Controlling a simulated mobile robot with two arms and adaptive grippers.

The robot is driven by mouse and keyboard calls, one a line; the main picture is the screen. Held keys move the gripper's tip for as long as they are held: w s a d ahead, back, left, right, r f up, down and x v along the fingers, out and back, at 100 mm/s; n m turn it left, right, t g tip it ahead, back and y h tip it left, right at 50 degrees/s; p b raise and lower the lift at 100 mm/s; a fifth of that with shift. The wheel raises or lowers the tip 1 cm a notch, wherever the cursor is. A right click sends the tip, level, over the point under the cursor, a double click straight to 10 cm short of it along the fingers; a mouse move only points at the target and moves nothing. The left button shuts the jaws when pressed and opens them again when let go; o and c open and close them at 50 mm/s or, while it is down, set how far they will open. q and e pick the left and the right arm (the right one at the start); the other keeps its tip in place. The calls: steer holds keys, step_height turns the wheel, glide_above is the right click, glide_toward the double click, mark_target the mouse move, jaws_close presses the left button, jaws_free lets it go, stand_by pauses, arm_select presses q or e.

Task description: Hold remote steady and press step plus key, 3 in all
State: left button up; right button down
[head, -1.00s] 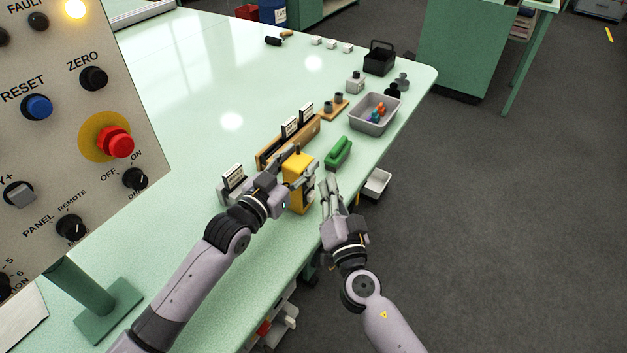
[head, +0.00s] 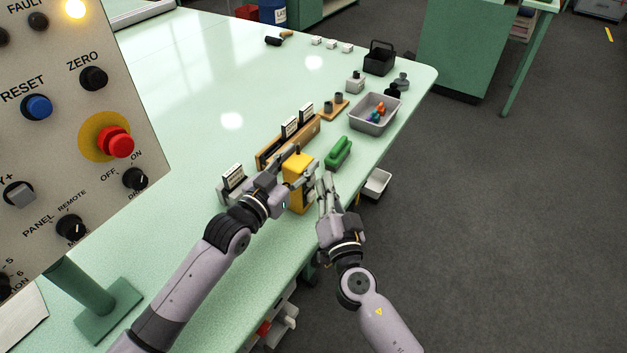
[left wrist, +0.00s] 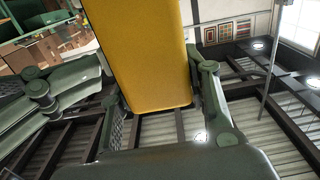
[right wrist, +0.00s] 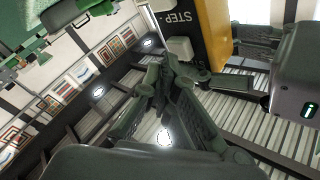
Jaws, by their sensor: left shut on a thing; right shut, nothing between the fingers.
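The yellow remote (head: 297,166) stands upright above the bench's near edge. My left gripper (head: 300,183) is shut on it; in the left wrist view the remote's yellow body (left wrist: 145,60) sits between the fingers. My right gripper (head: 325,184) is shut and empty, just right of the remote. In the right wrist view its closed fingertips (right wrist: 168,68) are close to a pale key (right wrist: 181,47) on the remote's dark face, by a label reading "STEP" (right wrist: 183,17). I cannot tell whether they touch the key. The rest of the keys are hidden.
A control panel (head: 75,130) fills the left. On the bench are a wooden rack with cards (head: 287,142), a green object (head: 338,152), a grey bin with coloured pieces (head: 367,124) and a black caddy (head: 380,60). A small white tray (head: 377,183) sits beside the bench edge.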

steer(key=shift+w+a, duration=0.3)
steer(key=shift+a, duration=0.1)
stand_by(0.4)
stand_by(0.4)
steer(key=shift+s+d, duration=0.6)
steer(key=shift+d, duration=0.15)
steer(key=shift+d, duration=0.1)
steer(key=s+d, duration=0.1)
steer(key=d, duration=0.1)
steer(key=s+d, duration=0.2)
stand_by(2.0)
arm_select(q)
steer(key=o, duration=1.5)
